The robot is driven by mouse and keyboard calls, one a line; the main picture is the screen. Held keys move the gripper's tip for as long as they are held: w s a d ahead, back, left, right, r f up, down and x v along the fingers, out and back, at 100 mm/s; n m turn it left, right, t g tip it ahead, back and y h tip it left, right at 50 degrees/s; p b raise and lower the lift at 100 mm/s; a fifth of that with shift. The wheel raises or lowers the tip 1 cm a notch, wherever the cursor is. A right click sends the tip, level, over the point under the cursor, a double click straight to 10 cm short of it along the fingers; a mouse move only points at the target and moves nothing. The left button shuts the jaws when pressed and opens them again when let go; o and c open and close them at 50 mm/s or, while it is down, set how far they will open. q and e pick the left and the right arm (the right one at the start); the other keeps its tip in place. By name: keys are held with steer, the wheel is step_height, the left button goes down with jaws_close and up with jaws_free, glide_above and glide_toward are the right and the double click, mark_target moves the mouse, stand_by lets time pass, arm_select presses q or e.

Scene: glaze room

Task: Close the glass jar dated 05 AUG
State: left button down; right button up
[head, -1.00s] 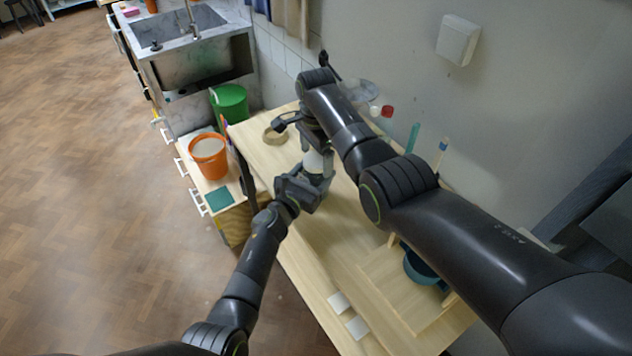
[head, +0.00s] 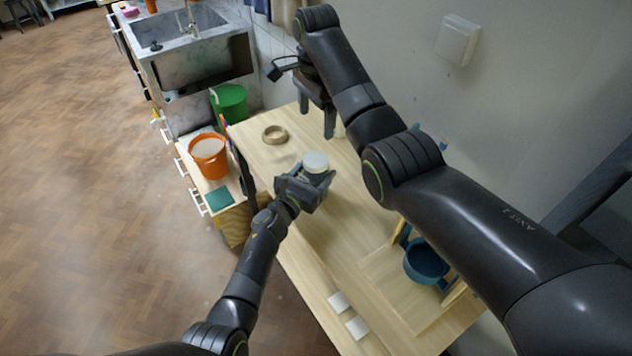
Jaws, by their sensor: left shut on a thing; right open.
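A glass jar (head: 316,176) stands on the wooden table, its lower part mostly hidden by my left gripper. A whitish round lid (head: 316,160) shows on top of it; I cannot tell how tightly it sits. No date can be read on the jar. My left gripper (head: 319,187) is shut on the jar from the near side. My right gripper (head: 316,120) is open and empty, pointing down, raised behind the jar and apart from it.
A tan ring of tape (head: 274,134) lies left of the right gripper. An orange bucket (head: 208,155) stands left of the table.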

arm_select(q)
steer(key=shift+c, duration=1.2)
jaws_free()
steer(key=shift+s+a, duration=0.1)
steer(key=v, duration=1.7)
steer(key=shift+a, duration=0.1)
